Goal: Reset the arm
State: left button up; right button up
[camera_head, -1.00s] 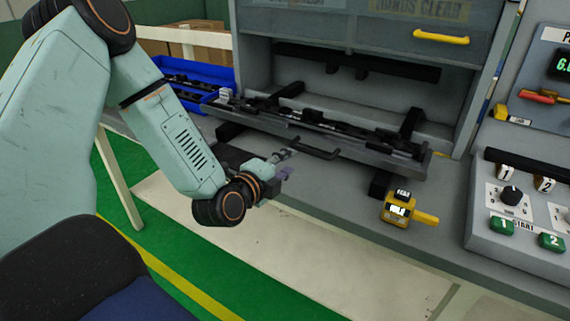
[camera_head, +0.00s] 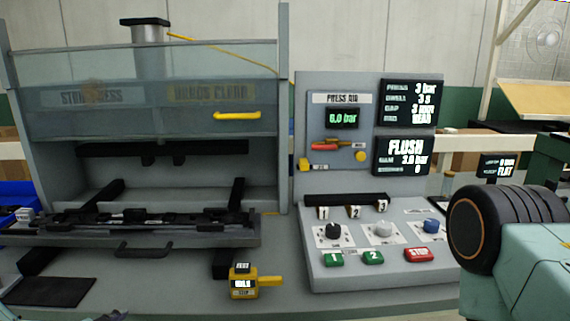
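My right arm shows at the right edge as a pale green link (camera_head: 525,262) with a black ribbed joint (camera_head: 505,225); its gripper is outside the picture. At the bottom left edge a small dark piece (camera_head: 108,315) pokes into view, which looks like the tip of my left gripper; whether it is open or shut cannot be seen. A dark tray with a long black trim part (camera_head: 130,217) sits at the mouth of the press (camera_head: 285,120). The tray's front handle (camera_head: 143,250) is free, with no gripper on it.
The clear press guard (camera_head: 100,100) with a yellow handle (camera_head: 237,115) is raised. A yellow gauge (camera_head: 243,282) stands on the bench front. A control panel (camera_head: 325,270) with knobs and buttons stands right of the press. A blue bin (camera_head: 15,195) is at the left edge.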

pick_arm(q)
jog(key=s+d+f+n+g+b, duration=0.1)
jog(key=s+d+f+n+g, duration=0.1)
jog(key=s+f+g, duration=0.2)
jog(key=s+d+f+n+g+b, duration=0.1)
jog(key=s+d+f+n+g, duration=0.1)
jog(key=s+f, duration=0.7)
jog(key=s+d+f+n+g+b, duration=0.1)
jog(key=s+d+f+g, duration=0.3)
jog(key=s, duration=1.3)
notch_tip(320, 180, down, 4)
jog(key=shift+s+d+r+n+g+b, duration=0.15)
jog(key=shift+d+r+n+g+b, duration=0.15)
jog(key=shift+n+g, duration=0.45)
